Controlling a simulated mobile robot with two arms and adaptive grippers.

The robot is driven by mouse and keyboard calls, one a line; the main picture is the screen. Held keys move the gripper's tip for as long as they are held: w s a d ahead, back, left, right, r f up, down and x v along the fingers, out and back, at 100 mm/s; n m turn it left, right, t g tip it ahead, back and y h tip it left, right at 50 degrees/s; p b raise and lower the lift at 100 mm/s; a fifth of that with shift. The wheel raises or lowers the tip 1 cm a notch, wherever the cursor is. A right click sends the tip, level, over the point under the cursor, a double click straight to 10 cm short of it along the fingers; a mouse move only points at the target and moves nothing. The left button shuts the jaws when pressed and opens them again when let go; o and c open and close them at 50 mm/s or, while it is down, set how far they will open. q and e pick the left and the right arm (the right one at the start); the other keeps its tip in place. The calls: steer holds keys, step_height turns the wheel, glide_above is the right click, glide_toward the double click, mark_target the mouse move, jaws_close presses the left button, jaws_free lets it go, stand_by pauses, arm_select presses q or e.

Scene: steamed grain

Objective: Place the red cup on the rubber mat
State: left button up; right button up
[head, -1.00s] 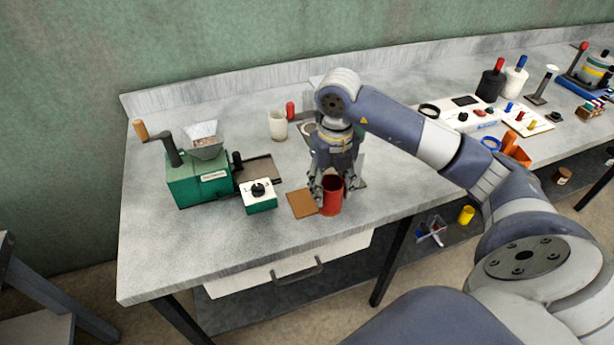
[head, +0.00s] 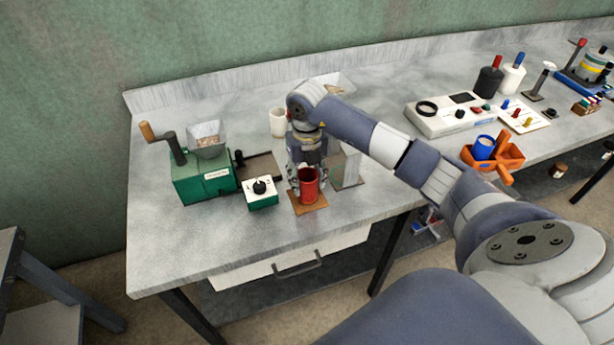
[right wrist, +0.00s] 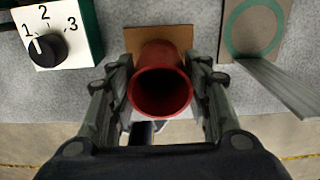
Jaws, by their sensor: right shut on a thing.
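The red cup (head: 309,190) is upright in my right gripper (head: 307,180), whose fingers are shut on its two sides. It shows in the right wrist view (right wrist: 160,92) with its open mouth toward the camera. A flat brown square mat (head: 312,207) lies on the bench under the cup, and its far part shows behind the cup in the right wrist view (right wrist: 158,36). The cup hides the mat's middle; I cannot tell whether its base touches the mat. My left gripper is not in view.
A white-topped green dial box (head: 262,194) stands close left of the mat. A green hand mill (head: 203,180) is farther left. A plate with a green ring (right wrist: 253,30) and a grey upright panel (right wrist: 275,88) are close right. The bench front is clear.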

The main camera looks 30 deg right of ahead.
steer(key=shift+f, duration=0.2)
steer(key=o, duration=1.2)
steer(key=shift+r, duration=0.45)
step_height(320, 180, up, 12)
steer(key=shift+f+b, duration=0.25)
steer(key=shift+b, duration=1)
